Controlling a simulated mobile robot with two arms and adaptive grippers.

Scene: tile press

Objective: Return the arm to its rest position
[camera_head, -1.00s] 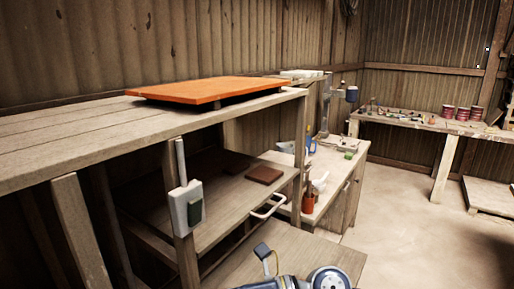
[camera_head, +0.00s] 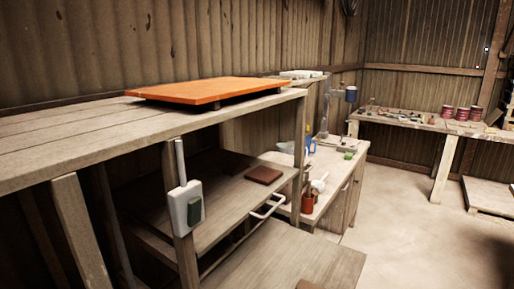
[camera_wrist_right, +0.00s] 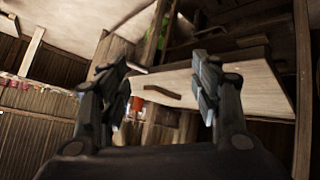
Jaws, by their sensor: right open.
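My right gripper (camera_wrist_right: 165,80) shows in the right wrist view with its two dark fingers spread apart and nothing between them. Beyond the fingers are a wooden board (camera_wrist_right: 220,85) with a handle and an orange-red object (camera_wrist_right: 137,103), both out of reach of the fingertips. The right gripper is not in the head view. My left gripper is in neither view.
A wooden bench (camera_head: 60,140) carries an orange panel (camera_head: 210,89). A grey switch box (camera_head: 186,207) hangs on its post. A brown tile (camera_head: 264,175) lies on the lower shelf (camera_head: 225,200).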

